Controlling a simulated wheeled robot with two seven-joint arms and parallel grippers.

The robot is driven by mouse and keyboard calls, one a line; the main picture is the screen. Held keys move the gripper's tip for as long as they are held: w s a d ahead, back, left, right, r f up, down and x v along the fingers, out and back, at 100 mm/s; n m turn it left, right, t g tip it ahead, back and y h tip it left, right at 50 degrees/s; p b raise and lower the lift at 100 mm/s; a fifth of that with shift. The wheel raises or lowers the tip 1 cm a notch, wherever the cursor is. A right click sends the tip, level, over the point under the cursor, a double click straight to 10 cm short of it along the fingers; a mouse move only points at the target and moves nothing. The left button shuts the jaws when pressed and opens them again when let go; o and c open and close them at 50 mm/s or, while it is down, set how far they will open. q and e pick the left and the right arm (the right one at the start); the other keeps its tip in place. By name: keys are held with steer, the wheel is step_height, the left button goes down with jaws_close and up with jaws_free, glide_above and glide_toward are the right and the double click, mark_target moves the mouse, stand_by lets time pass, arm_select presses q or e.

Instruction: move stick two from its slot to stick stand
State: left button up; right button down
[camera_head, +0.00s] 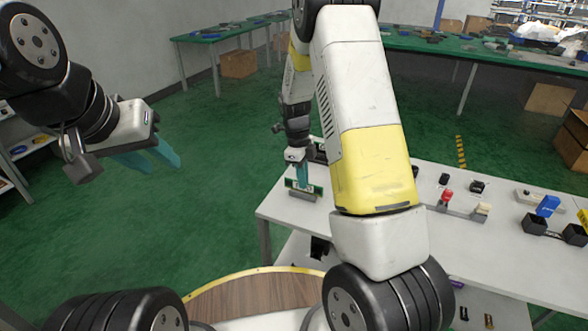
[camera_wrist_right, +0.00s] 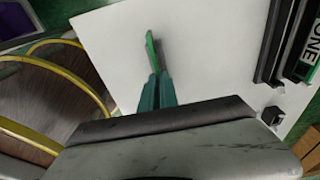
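My right gripper (camera_head: 303,178) is low over the left end of the white table, its teal fingers close together on a thin green stick (camera_head: 314,188). In the right wrist view the fingers (camera_wrist_right: 157,85) close on the stick (camera_wrist_right: 151,52), seen edge-on. A grey strip lies just below it; I cannot tell whether this is a stand or shadow, or whether the stick touches it. Black slots (camera_wrist_right: 273,45) at the right hold another stick (camera_wrist_right: 308,60) marked "ONE". My left gripper (camera_head: 158,158) hangs over the floor, fingers apart and empty.
The white table (camera_head: 480,255) carries a red-handled fixture (camera_head: 446,198), a blue-lever fixture (camera_head: 548,206) and black boxes to the right. My right arm hides part of the table. Green tables (camera_head: 220,35) stand behind. The white surface around the held stick is clear.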

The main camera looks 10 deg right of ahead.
steer(key=shift+f, duration=0.8)
steer(key=shift+f, duration=0.1)
steer(key=c, duration=1.6)
jaws_free()
